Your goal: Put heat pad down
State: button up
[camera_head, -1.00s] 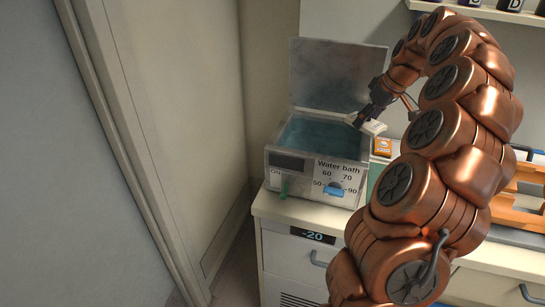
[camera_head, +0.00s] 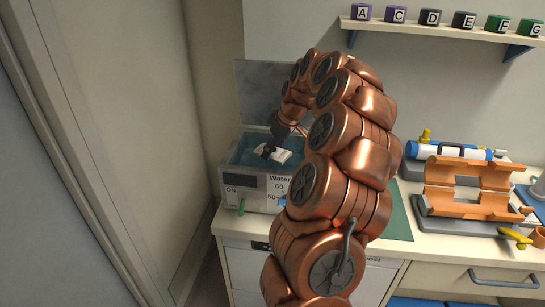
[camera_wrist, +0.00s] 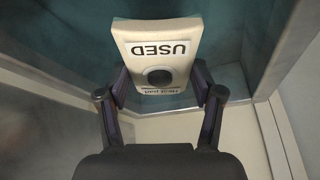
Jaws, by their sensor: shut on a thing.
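The heat pad (camera_wrist: 159,32) is a pale block marked "USED", with a dark round spot and a second line of text partly hidden by my gripper. My gripper (camera_wrist: 160,90) is shut on its near end. The wrist view shows the pad over the bath's water (camera_wrist: 90,85). I cannot tell whether it touches the water.
My arm hides part of the bath's front. An orange holder (camera_head: 465,185) and a blue-and-white cylinder (camera_head: 450,151) stand on the counter at right. A shelf (camera_head: 425,29) with lettered blocks hangs above. A green mat (camera_head: 398,220) lies beside the bath.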

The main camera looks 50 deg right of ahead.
aim_at(273, 167)
jog(key=shift+f+p, duration=0.7)
jog(key=shift+f, duration=1.35)
jog(key=shift+f, duration=0.2)
jog(key=o, duration=1.3)
jog(key=shift+o, duration=0.2)
jog(key=shift+r, duration=0.2)
jog(key=shift+r, duration=0.15)
jog(key=b+v, duration=0.3)
jog(key=v, duration=0.8)
jog(key=shift+s+r+b, duration=0.2)
jog(key=shift+r+b, duration=0.1)
jog(key=shift+b, duration=0.05)
